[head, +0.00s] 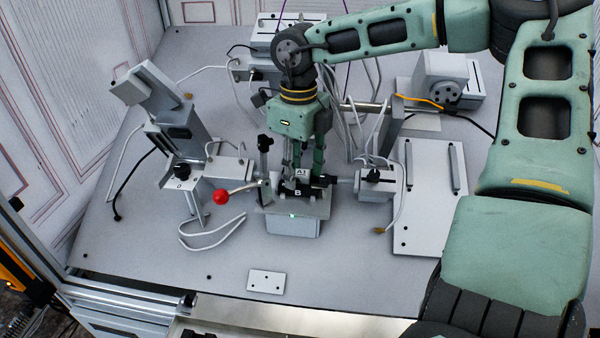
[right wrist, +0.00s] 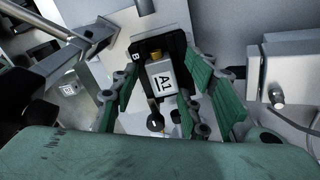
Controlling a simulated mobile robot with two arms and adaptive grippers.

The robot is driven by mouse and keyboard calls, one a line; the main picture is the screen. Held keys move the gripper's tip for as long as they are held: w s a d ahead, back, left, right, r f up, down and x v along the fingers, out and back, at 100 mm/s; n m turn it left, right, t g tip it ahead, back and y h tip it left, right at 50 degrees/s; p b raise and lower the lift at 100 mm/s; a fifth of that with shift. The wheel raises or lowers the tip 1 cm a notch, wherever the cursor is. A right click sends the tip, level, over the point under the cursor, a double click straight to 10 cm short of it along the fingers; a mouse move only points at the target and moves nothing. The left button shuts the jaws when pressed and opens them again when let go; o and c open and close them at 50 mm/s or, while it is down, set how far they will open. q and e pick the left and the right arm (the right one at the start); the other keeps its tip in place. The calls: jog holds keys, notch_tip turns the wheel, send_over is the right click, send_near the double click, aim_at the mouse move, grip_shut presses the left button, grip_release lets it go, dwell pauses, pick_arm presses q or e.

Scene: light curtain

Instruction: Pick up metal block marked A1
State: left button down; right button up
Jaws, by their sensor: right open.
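The metal block marked A1 (head: 302,172) sits in the black holder marked B (head: 298,192) on the small station in the middle of the table. In the right wrist view the block (right wrist: 163,82) shows its A1 label, with a brass-coloured piece at its top end. My right gripper (head: 304,170) points down over the holder from above. In the right wrist view its open green fingers (right wrist: 168,85) stand on either side of the block, with gaps visible between fingers and block. My left gripper is not in view.
A lever with a red ball (head: 221,197) stands just left of the station. A grey clamp unit (head: 376,183) is close on the right, beside a white plate (head: 428,215). Cables lie around the station. The table front is mostly clear except a small plate (head: 266,281).

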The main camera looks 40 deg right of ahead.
jog(key=shift+o, duration=0.3)
jog(key=shift+s+a+f, duration=0.1)
jog(key=shift+s+f, duration=0.1)
jog(key=shift+f, duration=0.1)
jog(key=shift+s+f, duration=0.1)
jog(key=shift+s, duration=0.1)
grip_shut()
